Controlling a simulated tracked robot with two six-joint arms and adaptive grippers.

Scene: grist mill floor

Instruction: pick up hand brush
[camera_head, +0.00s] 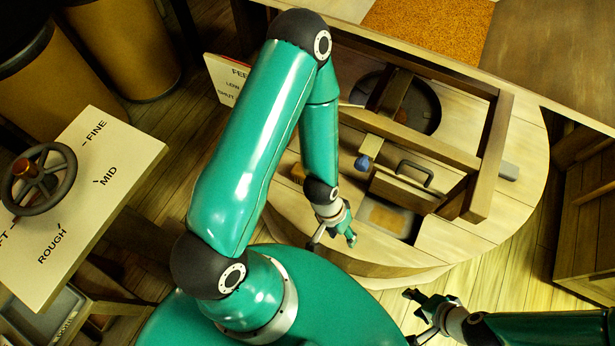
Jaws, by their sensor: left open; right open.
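I cannot pick out a hand brush with certainty. A small tan block (297,172) at the left edge of the round wooden mill casing is partly hidden behind my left arm, and I cannot tell what it is. My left gripper (333,238) is open and empty, above the near left part of the casing. It is below and right of the tan block in the picture. My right gripper (412,316) is open and empty, low in the picture, in front of the casing's near edge and apart from it.
The round casing (480,235) carries a wooden frame (490,155), a drawer-like box with a dark handle (415,172) and a blue knob-like piece (362,163). A panel (125,150) with a handwheel (40,178) stands left. A wooden crate (590,230) stands right.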

